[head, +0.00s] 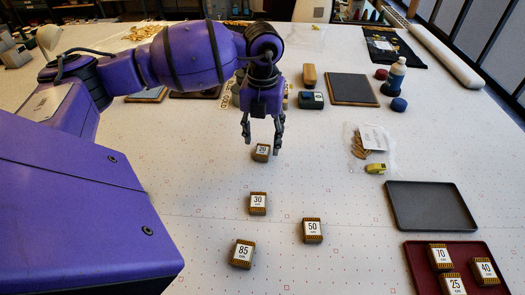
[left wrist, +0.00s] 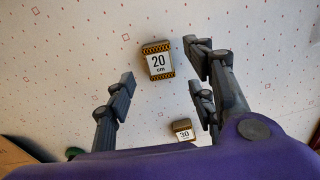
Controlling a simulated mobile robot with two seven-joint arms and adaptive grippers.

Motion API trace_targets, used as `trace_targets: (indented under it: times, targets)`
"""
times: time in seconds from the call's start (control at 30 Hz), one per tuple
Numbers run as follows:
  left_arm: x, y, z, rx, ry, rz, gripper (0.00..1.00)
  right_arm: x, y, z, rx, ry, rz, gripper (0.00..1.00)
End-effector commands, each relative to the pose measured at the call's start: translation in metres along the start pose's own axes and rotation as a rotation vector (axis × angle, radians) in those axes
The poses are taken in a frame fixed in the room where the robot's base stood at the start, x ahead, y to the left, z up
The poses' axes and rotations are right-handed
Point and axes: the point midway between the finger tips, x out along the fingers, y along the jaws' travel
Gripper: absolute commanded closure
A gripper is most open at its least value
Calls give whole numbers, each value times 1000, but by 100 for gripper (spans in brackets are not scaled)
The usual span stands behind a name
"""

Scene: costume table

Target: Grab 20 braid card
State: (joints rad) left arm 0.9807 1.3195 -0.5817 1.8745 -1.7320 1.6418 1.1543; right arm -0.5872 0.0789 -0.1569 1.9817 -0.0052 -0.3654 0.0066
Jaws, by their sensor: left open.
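The 20 braid card (head: 262,152) lies on the white dotted table, a small block with a white label and gold-and-black banded ends. It also shows in the left wrist view (left wrist: 158,61), where its label reads 20 cm. My left gripper (head: 261,148) is open above the card, its fingers pointing down. In the left wrist view my left gripper (left wrist: 160,80) has its fingers spread apart, with the card seen between them, nearer the right-hand fingers; no contact shows. My right gripper is not in view.
Cards 30 (head: 258,203), 50 (head: 312,230) and 85 (head: 242,253) lie nearer the front. A dark red tray (head: 418,272) holds cards 70, 25 and 40. An empty grey tray (head: 430,205) lies behind it. A yellow item (head: 375,169) sits right of the gripper.

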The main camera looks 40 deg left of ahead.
Motion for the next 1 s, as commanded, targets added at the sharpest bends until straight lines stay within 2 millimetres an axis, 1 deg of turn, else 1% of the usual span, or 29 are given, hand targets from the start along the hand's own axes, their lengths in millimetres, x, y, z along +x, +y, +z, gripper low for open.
trace_targets:
  times: [0.1,0.23,0.33,0.47,0.5,0.8,1.0]
  targets:
    - [16,2,-2,-2,2,-1,50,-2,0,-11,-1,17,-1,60]
    - [35,2,-2,-1,2,-1,50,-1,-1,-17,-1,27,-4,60]
    - [40,1,-1,0,0,-2,50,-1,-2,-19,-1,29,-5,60]
    - [40,2,-1,0,0,-1,50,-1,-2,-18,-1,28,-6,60]
    - [40,2,-1,0,0,-1,51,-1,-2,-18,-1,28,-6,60]
    - [40,2,-1,0,0,-1,90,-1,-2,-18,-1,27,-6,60]
    - [40,2,-1,0,0,-1,90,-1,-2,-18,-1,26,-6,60]
